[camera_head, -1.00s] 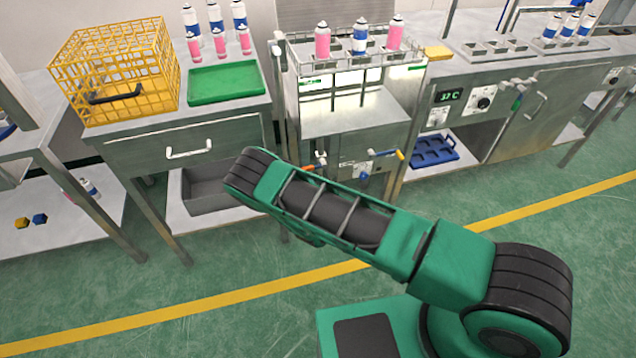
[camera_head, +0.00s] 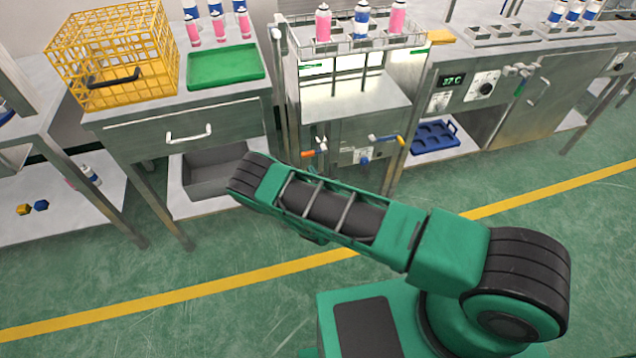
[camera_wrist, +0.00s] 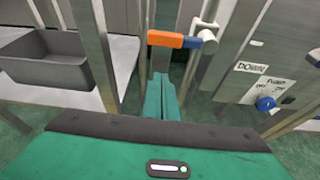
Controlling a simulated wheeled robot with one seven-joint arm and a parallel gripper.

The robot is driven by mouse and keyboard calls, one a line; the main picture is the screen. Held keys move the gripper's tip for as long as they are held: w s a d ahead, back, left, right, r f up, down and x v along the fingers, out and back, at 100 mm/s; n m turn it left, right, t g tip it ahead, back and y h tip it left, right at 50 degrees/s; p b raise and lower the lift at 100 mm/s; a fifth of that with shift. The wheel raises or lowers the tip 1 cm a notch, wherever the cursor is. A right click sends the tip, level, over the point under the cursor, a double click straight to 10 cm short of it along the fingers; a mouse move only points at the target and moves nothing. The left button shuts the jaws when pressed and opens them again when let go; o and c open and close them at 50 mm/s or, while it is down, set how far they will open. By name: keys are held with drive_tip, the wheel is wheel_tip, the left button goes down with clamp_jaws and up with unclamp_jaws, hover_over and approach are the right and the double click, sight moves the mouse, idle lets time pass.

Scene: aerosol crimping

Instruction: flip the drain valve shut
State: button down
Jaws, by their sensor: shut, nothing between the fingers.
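A valve with an orange-and-blue lever (camera_wrist: 175,40) is in the upper middle of the wrist view. The lever lies roughly level, its orange end to the left and its blue end at a white fitting (camera_wrist: 206,33) on a pipe. In the head view the orange lever (camera_head: 308,154) shows below the central steel station. My gripper (camera_wrist: 163,78) is shut and empty, its teal fingers just below the lever in the wrist picture. I cannot tell whether they touch.
A yellow-ended lever (camera_head: 387,139) is right of the orange one. A blue knob (camera_wrist: 265,104) is on the panel right of the wrist view. A grey bin (camera_wrist: 45,65) sits on a shelf at left. Steel legs and posts flank the valve.

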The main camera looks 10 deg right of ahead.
drive_tip(key=v, duration=0.7)
drive_tip(key=shift+s+r, duration=0.2)
drive_tip(key=shift+s, duration=0.15)
